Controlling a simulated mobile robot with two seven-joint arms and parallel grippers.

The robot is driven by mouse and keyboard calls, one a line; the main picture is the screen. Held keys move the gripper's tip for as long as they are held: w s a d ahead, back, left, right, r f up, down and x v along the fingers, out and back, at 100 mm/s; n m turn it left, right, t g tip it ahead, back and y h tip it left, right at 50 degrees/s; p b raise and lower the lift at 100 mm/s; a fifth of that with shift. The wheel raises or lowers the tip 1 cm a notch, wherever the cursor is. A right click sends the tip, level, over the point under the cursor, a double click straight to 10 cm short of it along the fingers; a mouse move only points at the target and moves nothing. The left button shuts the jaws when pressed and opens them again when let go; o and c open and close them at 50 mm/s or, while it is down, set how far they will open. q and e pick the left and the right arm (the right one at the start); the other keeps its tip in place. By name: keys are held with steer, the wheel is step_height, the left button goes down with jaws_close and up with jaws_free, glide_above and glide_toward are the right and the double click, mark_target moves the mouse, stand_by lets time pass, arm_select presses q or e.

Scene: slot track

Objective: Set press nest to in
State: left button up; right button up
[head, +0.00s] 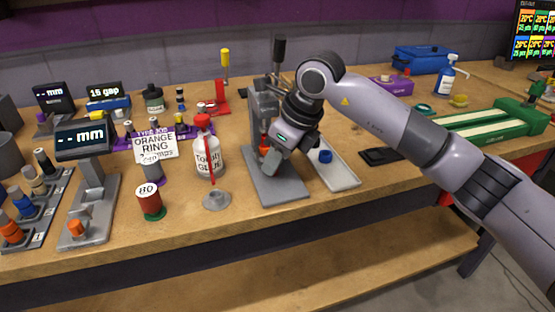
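A grey press stands at the middle of the bench, with a flat base plate (280,190), a grey upright (265,98) and a black-handled lever (279,48) at its top. My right gripper (271,163) reaches in from the right and points down, low over the back part of the base plate. A small orange-red part (264,146) shows just left of the fingers; I cannot tell whether they touch it. The press nest cannot be told apart, as my gripper and wrist cover that area. The finger gap is not visible. My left gripper is not in view.
A pale tray (343,176) with a blue ring (325,156) lies right of the press. A glue bottle (207,152), a red-and-green spool (151,203) and a gauge (83,140) stand to its left. The bench front edge runs close below the base plate.

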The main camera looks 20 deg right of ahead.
steer(key=shift+d+r, duration=0.1)
steer(key=shift+r, duration=0.25)
steer(key=v, duration=0.6)
steer(key=shift+r, duration=0.2)
steer(key=shift+s, duration=0.2)
